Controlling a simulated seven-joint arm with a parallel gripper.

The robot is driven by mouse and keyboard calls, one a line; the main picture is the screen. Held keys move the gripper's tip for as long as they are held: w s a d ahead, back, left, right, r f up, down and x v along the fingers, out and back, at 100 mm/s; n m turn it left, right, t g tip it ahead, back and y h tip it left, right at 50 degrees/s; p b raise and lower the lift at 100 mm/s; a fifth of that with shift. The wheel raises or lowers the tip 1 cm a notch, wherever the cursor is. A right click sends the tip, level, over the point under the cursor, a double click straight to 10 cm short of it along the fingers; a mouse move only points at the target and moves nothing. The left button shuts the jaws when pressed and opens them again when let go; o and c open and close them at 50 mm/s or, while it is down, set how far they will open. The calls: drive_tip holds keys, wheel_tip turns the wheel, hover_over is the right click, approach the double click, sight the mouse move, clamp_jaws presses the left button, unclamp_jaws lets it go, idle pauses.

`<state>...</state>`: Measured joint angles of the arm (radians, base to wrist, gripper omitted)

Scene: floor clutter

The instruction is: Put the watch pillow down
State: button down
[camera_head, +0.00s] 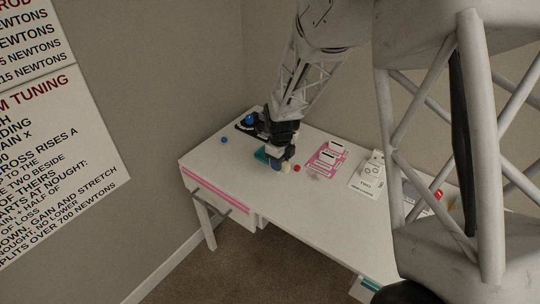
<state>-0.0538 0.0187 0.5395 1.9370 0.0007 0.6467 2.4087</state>
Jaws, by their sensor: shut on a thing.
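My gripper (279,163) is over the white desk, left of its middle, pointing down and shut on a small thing. A small blue-grey thing (276,167) shows at the fingertips, likely the watch pillow. It is mostly hidden by the fingers, and I cannot tell whether it touches the desk (240,175). A small cream thing (286,168) shows just right of the fingertips.
Pink mats with white blocks (328,158) and a white card with a pale device (368,180) lie further right. A black tray (243,128) with a blue ball (249,119) is behind. The desk's front left is clear.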

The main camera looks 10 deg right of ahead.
drive_tip(key=shift+w, duration=0.15)
drive_tip(key=w+f, duration=0.1)
drive_tip(key=w, duration=1.4)
drive_tip(key=shift+w+a+f, duration=0.25)
drive_tip(key=shift+w+a, duration=0.1)
drive_tip(key=shift+a, duration=0.05)
drive_tip(key=shift+f, duration=0.1)
drive_tip(key=shift+f, duration=1.65)
drive_tip(key=shift+f, duration=0.15)
drive_tip(key=c, duration=0.8)
unclamp_jaws()
wheel_tip(320, 180, up, 12)
drive_tip(key=shift+r, duration=0.15)
